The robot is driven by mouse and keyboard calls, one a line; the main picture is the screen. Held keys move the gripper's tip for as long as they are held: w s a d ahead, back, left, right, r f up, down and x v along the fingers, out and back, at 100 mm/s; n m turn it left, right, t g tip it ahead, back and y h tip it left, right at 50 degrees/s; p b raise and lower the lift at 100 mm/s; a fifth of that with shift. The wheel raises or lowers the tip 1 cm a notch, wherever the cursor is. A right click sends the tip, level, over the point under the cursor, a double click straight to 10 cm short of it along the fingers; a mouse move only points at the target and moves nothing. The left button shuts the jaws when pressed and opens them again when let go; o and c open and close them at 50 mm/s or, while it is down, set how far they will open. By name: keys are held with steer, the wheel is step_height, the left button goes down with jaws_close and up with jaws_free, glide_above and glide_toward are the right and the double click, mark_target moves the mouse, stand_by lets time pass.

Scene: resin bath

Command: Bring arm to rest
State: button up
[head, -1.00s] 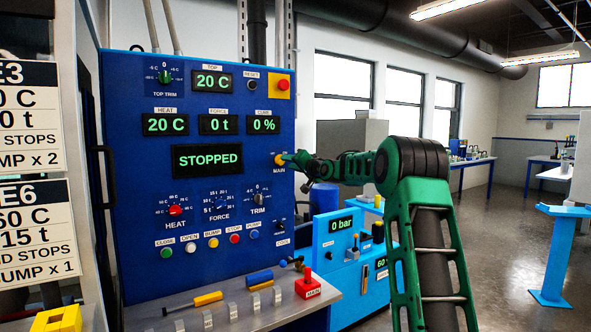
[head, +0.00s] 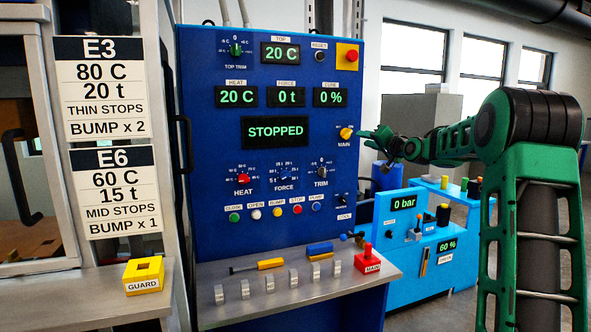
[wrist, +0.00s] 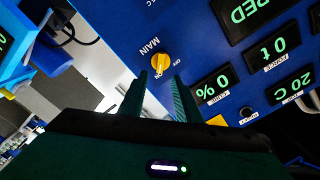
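My arm reaches in from the right in the head view. My gripper (head: 363,136) is just right of the yellow MAIN knob (head: 346,133) on the blue control panel (head: 215,140). In the wrist view my gripper (wrist: 159,82) has its two fingers apart, with nothing between them. The yellow MAIN knob (wrist: 160,63) shows beyond the fingertips, with a small gap visible. It has OFF and ON marks beside it. The panel's large display (head: 275,131) reads STOPPED.
A grey shelf (head: 225,315) below the panel holds tools, several small metal blocks and a red MAIN block (head: 367,262). A light-blue unit (head: 425,220) reading 0 bar stands below my forearm. A yellow GUARD block (head: 143,283) sits at the left.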

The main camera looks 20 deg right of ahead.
steer(key=s+a+f+g, duration=0.5)
steer(key=s+f, duration=0.4)
steer(key=s, duration=1.1)
steer(key=s+a+f+n+g, duration=0.1)
steer(key=s+a+f+g, duration=0.5)
steer(key=s, duration=1.4)
steer(key=s+a+f+n+g, duration=0.1)
steer(key=s+a+f+g, duration=0.4)
steer(key=s+f, duration=0.9)
steer(key=s+g, duration=0.2)
steer(key=s, duration=0.4)
steer(key=shift+s+a+f, duration=0.2)
steer(key=shift+s+a, duration=0.05)
steer(key=shift+s, duration=0.15)
steer(key=shift+w+f+h, duration=0.25)
steer(key=shift+w+h, duration=0.05)
steer(key=shift+w, duration=0.35)
